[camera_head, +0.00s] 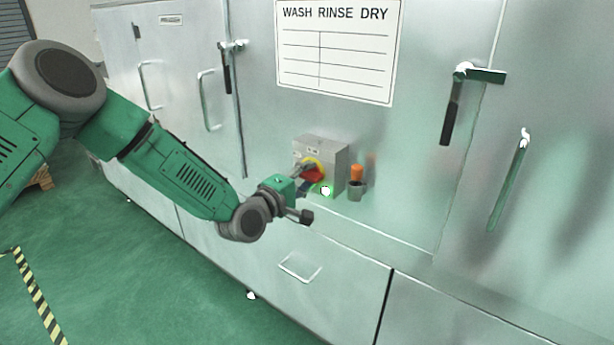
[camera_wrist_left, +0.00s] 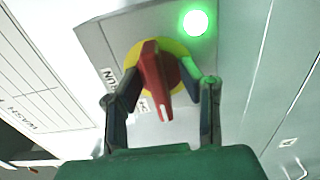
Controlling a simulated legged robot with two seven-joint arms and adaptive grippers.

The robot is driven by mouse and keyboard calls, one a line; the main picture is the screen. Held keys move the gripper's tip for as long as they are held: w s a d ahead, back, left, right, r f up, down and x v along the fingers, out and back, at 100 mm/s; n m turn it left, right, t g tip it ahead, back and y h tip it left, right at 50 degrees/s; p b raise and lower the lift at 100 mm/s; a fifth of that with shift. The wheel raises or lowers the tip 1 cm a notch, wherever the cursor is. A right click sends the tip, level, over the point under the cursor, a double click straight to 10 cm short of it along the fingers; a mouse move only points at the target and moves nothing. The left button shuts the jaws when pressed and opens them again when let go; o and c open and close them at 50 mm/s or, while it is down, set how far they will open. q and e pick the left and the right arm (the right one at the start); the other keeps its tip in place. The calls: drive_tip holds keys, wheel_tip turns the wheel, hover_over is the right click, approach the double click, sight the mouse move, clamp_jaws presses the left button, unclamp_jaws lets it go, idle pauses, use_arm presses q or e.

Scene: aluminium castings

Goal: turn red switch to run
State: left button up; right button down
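The red switch (camera_head: 314,174) is a red handle on a yellow disc, on the front of a grey control box (camera_head: 322,151). In the left wrist view the red handle (camera_wrist_left: 154,75) has a white mark at its lower end, pointing down and slightly right. The label RUN (camera_wrist_left: 109,77) is to the left of the disc; a second label (camera_wrist_left: 143,105) below is partly hidden. My left gripper (camera_wrist_left: 160,85) is open, one finger on each side of the handle, with gaps visible. In the head view my left gripper (camera_head: 305,179) partly covers the switch. My right gripper is not in view.
A lit green lamp (camera_wrist_left: 195,22) sits beside the switch; it also shows in the head view (camera_head: 326,190). An orange-topped fitting (camera_head: 357,180) stands right of the box. A WASH RINSE DRY sign (camera_head: 338,50) and black door handles (camera_head: 453,110) are on the metal cabinet.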

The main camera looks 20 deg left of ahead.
use_arm(q)
drive_tip(key=shift+d, duration=0.2)
drive_tip(key=shift+a, duration=0.25)
drive_tip(key=c, duration=0.6)
drive_tip(key=shift+a, duration=0.15)
clamp_jaws()
